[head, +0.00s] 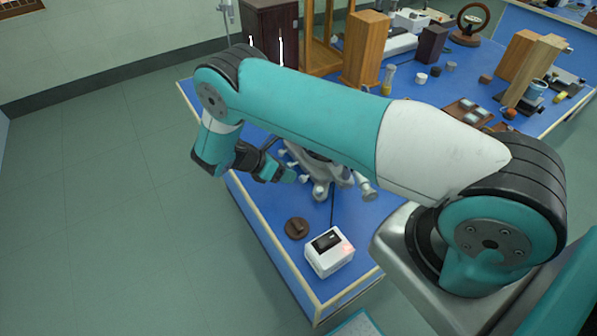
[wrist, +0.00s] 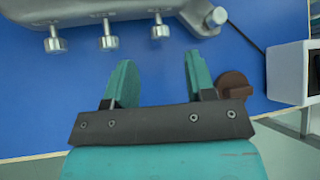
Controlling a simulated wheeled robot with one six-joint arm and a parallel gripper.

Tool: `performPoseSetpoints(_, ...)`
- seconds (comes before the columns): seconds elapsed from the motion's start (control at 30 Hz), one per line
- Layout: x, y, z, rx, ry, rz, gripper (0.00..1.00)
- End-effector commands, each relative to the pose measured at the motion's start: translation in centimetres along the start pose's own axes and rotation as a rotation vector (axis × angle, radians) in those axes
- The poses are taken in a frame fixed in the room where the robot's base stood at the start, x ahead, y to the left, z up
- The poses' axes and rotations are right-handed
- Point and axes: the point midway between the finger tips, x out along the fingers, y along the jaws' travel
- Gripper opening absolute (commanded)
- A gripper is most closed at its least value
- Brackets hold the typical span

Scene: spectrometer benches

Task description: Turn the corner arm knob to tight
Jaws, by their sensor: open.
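A grey metal spectrometer (head: 343,173) stands on the blue bench, partly hidden behind my arm in the head view. In the wrist view its base (wrist: 120,9) runs along the top edge. Three small metal knobs stick out from it: a left one (wrist: 55,43), a middle one (wrist: 108,40) and a right one (wrist: 160,29). A further knob (wrist: 216,17) sits at the end of a rounded corner. I cannot tell which is the corner arm knob. My gripper (wrist: 160,66) is open and empty, with only bench between its fingers. It also shows beside the knobs in the head view (head: 282,173).
A brown disc-shaped object (head: 296,228) and a white box with a dark display (head: 330,252) stand near the bench's front corner. A dark cable runs to the box. Wooden blocks and small items crowd the back of the bench. The floor at left is clear.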

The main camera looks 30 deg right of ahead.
Motion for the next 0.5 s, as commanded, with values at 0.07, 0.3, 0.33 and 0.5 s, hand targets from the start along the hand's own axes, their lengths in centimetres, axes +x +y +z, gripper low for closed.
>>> performPoseSetpoints(0.07,1.6,-0.2,0.3,0.000,0.000,-0.004,0.50)
performPoseSetpoints(0.3,5.3,-0.1,0.1,0.001,0.001,-0.002,0.50)
performPoseSetpoints(0.33,5.5,-0.1,0.1,0.001,0.001,-0.001,0.50)
performPoseSetpoints(0.5,6.3,0.0,0.0,0.000,0.001,0.000,0.50)
